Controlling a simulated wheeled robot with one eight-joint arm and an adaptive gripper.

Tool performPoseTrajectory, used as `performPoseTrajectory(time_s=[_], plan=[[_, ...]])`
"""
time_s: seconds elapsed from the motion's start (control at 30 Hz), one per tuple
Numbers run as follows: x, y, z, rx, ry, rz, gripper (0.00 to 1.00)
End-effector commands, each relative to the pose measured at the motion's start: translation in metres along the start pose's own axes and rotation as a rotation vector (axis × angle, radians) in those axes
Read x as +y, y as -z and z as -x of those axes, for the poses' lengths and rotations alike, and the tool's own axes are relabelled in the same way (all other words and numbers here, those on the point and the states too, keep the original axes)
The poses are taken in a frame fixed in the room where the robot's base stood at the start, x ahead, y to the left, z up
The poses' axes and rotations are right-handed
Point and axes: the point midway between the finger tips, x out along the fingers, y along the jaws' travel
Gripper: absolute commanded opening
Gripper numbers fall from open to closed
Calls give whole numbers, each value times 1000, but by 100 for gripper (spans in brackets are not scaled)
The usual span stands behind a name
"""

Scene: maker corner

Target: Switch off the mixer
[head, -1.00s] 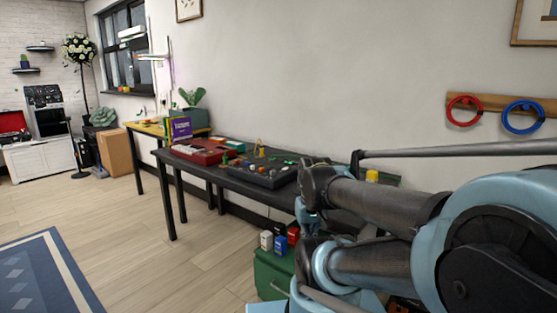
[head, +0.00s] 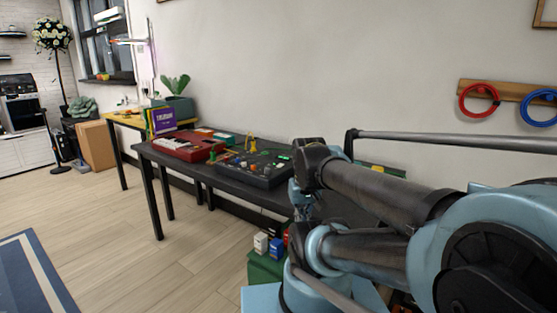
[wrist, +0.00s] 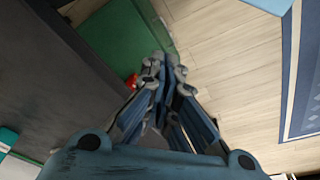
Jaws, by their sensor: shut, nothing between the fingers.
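The mixer, a dark flat console (head: 262,176) with knobs and a few lit spots, lies on the black table (head: 180,161) in the head view. The red keyboard (head: 182,149) is to its left. The mixer's switch is too small to tell. My gripper (wrist: 165,65) shows in the wrist view, its fingers together and empty. It points down over the floor beside a green box, apart from the mixer. In the head view my arm fills the right side and hides the table's right part; the gripper's fingers cannot be made out there.
A green crate (head: 263,268) with small coloured bottles stands on the floor by the table. A plant (head: 175,90), a purple box (head: 162,120) and a yellow-topped table (head: 125,119) are farther back. Red (head: 479,103) and blue rings hang on the wall. Wooden floor left of the table is clear.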

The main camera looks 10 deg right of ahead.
Motion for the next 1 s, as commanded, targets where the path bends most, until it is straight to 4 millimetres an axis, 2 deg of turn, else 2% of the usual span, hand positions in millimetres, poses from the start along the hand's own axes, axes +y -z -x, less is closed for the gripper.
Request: performPoseTrajectory(time_s=[0.17, 0.3, 0.5, 0.7, 1.0], plan=[[3, 40, 32, -11, -6, 79, 0], [5, 81, 59, -25, -12, 160, 0], [7, 143, 90, -44, -21, 276, 0], [7, 208, 112, -65, -26, 392, 0], [6, 308, 127, -97, -32, 565, 0]])
